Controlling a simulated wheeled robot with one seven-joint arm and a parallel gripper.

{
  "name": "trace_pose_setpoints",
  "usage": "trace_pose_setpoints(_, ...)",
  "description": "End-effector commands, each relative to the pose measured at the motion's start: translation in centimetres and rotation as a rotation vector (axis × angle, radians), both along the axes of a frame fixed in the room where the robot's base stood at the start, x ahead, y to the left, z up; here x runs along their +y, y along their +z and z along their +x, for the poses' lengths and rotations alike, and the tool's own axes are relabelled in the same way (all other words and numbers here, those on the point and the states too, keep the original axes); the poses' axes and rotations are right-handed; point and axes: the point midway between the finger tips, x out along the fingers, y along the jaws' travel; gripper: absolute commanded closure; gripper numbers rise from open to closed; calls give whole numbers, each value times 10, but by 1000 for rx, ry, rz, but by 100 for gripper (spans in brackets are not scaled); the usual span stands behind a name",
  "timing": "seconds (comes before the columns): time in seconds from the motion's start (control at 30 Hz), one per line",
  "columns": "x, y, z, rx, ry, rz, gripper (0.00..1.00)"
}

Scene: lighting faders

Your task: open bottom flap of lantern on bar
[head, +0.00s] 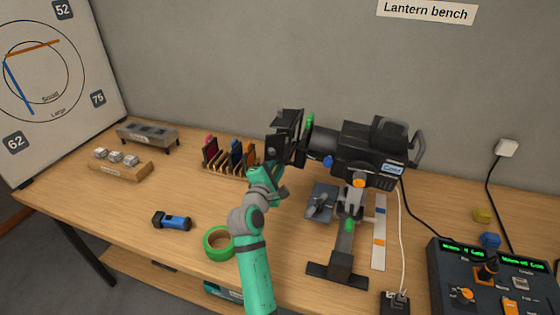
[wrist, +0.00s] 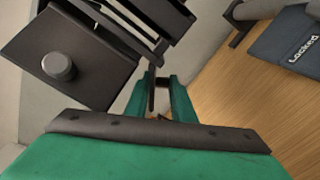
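The black lantern (head: 365,150) sits on an upright stand with its front facing left. Its dark flaps (head: 285,140) stand at that front end; one flap plate with a round grey knob (wrist: 60,65) fills the upper left of the wrist view. My green gripper (head: 268,180) is just below the flaps. In the wrist view its two fingers (wrist: 164,98) stand apart, with a narrow dark piece seen between them. I cannot tell whether either finger touches it. Which plate is the bottom flap is not clear, as my gripper partly covers that area.
A rack of coloured cards (head: 230,158) stands behind my gripper. A green tape roll (head: 218,243) and a blue torch (head: 172,221) lie left of my arm. A plate reading "Locked" (wrist: 290,45) is at right in the wrist view. A fader desk (head: 490,280) stands front right.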

Motion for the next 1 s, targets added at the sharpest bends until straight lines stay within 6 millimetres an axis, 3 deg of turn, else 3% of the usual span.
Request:
trace_pose_setpoints(0.1,2,-1,0,1,3,0,100)
trace_pose_setpoints(0.73,9,0,0,-24,7,94,100)
trace_pose_setpoints(1.0,8,4,1,-67,2,228,100)
